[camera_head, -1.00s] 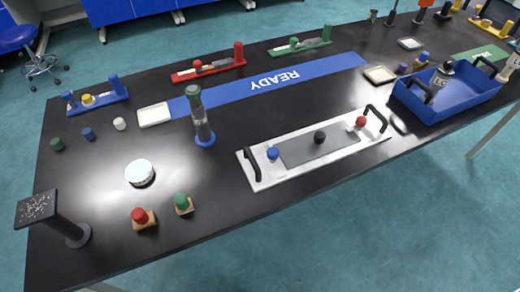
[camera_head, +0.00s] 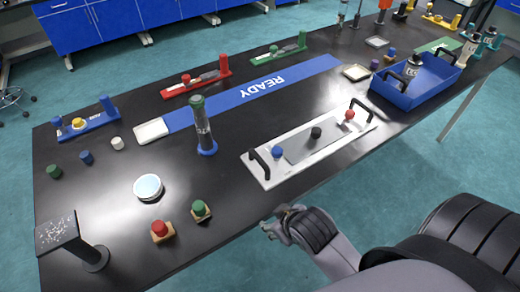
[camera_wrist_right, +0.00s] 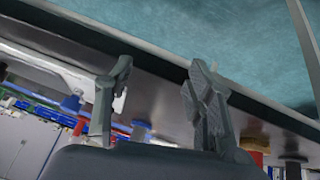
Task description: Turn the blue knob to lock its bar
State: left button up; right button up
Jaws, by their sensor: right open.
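The blue knob (camera_head: 277,152) sits at the left end of a white plate (camera_head: 270,177), beside the plate's left black handle (camera_head: 259,161). The plate lies near the table's front edge. A black knob (camera_head: 316,132) and a red knob (camera_head: 349,114) stand further right along it. My right gripper (camera_head: 281,223) is just off the table's front edge, nearer the camera than the blue knob and apart from it. In the right wrist view its two fingers (camera_wrist_right: 160,78) are spread with nothing between them. My left gripper is not in view.
Red (camera_head: 161,230) and green (camera_head: 200,209) knobs on small wooden blocks stand left of the right gripper. A blue tray (camera_head: 405,101) is at the right.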

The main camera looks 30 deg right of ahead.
jog(key=w+a+r+n+t+y, duration=0.1)
jog(key=w+a+r+n+t, duration=0.15)
jog(key=w+r+t, duration=0.55)
jog(key=w+a+r+n+t+y, duration=0.1)
jog(key=w+r+n+t, duration=0.3)
jog(key=w+r, duration=0.8)
jog(key=s+a+r+n+g+y, duration=0.1)
jog(key=a+r+n+g+y, duration=0.2)
jog(key=a+r+n+y, duration=0.5)
jog(key=s+a+r+n+g+y, duration=0.1)
jog(key=a+r+n+g+y, duration=0.35)
jog(key=a+n+y, duration=0.65)
jog(key=n+g+h, duration=1.1)
jog(key=n+h, duration=0.2)
jog(key=h, duration=0.7)
send_over(277, 150)
notch_tip(277, 150, down, 11)
notch_tip(277, 150, down, 18)
jog(key=p, duration=0.3)
jog(key=shift+r, duration=0.25)
